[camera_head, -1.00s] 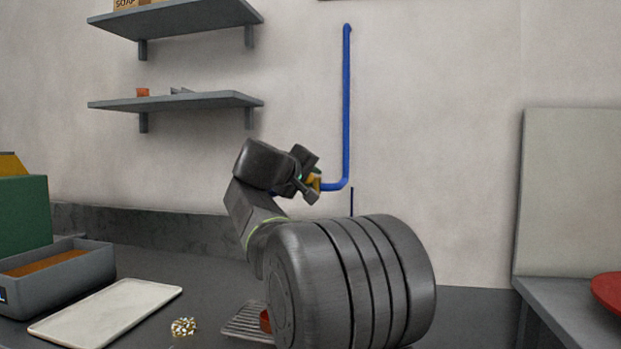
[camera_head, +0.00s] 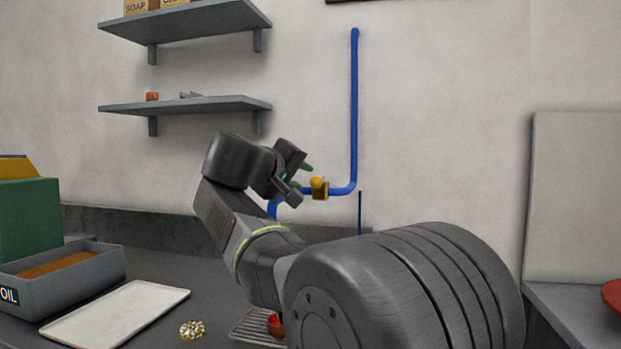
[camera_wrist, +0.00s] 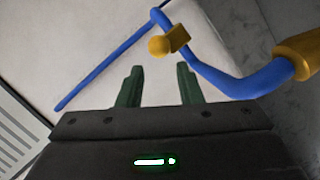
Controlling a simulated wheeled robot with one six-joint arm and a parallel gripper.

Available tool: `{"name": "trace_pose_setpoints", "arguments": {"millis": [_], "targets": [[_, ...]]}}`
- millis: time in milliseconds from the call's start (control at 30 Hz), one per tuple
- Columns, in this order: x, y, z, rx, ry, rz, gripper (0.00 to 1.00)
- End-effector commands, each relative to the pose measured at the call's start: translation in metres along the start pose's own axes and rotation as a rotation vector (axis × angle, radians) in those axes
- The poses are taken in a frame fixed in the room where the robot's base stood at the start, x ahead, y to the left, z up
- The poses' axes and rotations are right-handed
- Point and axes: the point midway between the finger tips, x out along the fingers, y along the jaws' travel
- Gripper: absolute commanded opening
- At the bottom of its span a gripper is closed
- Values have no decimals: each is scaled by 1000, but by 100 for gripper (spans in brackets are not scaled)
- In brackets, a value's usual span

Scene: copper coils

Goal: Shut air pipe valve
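A blue air pipe (camera_head: 354,110) runs down the wall and bends left at its lower end. A yellow valve (camera_head: 319,188) sits on its short level stretch. In the wrist view the valve (camera_wrist: 170,43) shows a round knob on a block, ahead of my fingers. My gripper (camera_head: 303,176) is just left of the valve and apart from it. In the wrist view its two green fingers (camera_wrist: 157,86) stand apart with nothing between them. The pipe (camera_wrist: 225,82) also passes ahead of the right finger there, to a larger yellow fitting (camera_wrist: 298,57).
Two grey shelves (camera_head: 190,105) hang on the wall at upper left. A grey oil bin (camera_head: 65,290), a pale tray (camera_head: 115,315), a gold nugget-like lump (camera_head: 192,329) and a slatted rack (camera_head: 255,328) are on the dark counter. A side table (camera_head: 575,310) stands at right.

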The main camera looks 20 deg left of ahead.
Motion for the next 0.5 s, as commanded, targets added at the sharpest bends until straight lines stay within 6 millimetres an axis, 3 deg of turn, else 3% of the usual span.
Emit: {"name": "trace_pose_setpoints", "arguments": {"millis": [200,500], "targets": [[-34,0,-1,0,3,-2,33],[-44,0,0,-1,1,0,33]]}}
